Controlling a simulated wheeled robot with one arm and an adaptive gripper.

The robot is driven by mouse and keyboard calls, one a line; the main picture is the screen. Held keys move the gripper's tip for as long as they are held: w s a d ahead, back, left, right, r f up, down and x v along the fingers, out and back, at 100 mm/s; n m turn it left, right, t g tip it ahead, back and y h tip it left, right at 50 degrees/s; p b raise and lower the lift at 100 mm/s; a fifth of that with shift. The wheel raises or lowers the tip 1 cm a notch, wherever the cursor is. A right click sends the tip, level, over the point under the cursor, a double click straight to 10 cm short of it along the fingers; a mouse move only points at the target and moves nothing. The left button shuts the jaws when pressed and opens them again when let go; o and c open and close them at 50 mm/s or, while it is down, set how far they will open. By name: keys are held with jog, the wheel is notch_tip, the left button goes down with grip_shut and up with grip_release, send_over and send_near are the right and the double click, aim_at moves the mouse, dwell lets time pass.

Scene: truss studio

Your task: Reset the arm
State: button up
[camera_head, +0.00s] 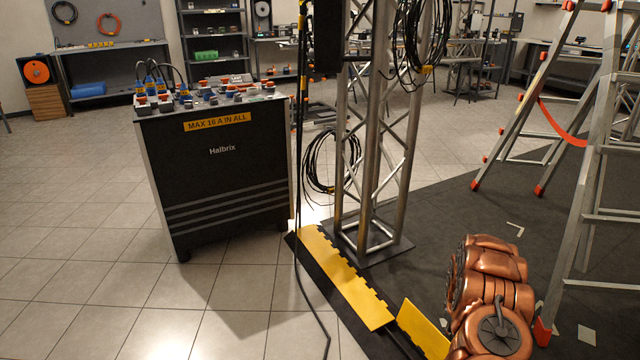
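Copper-coloured rounded joints, which look like my own arm (490,290) folded up, show at the lower right of the head view. They are cut off by the bottom edge. My gripper is not in view, so its fingers and anything in them cannot be seen. The arm part in view appears apart from the truss tower (368,150) and in front of the ladder (580,170).
A black power cabinet (225,170) with plugs on top stands left of the truss. Yellow-lidded cable ramps (345,285) and a black cable (308,290) lie on the floor. The tiled floor at left (70,230) is clear. Benches and shelves line the back.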

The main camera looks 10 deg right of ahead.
jog(key=s+a+r+m+p, duration=0.1)
jog(key=a+r+p, duration=0.5)
jog(key=r, duration=0.8)
jog(key=s+a+r+y+p, duration=0.1)
jog(key=a+r+p, duration=0.2)
jog(key=a+r, duration=0.75)
jog(key=s+a+r+m+p, duration=0.15)
jog(key=a+r+p, duration=0.35)
jog(key=r, duration=1.1)
jog(key=s+a+r+p, duration=0.3)
jog(key=s+a+r, duration=0.15)
jog(key=r, duration=0.25)
jog(key=s+a+r+g+p, duration=0.1)
jog(key=s+a+r+p, duration=0.3)
jog(key=r, duration=0.3)
jog(key=s+a+r+p, duration=0.2)
jog(key=s+a+r, duration=0.3)
jog(key=s+r, duration=0.15)
jog(key=s+a+r+p, duration=0.3)
jog(key=s+r, duration=0.2)
jog(key=s, duration=0.3)
jog(key=s+a+r+g+y+p, duration=0.1)
jog(key=s+a+r+p, duration=0.2)
jog(key=s, duration=0.5)
notch_tip(320, 180, up, 3)
jog(key=shift+f+p, duration=0.15)
jog(key=shift+p, duration=0.65)
jog(key=shift+s+m, duration=0.1)
jog(key=shift+m, duration=0.25)
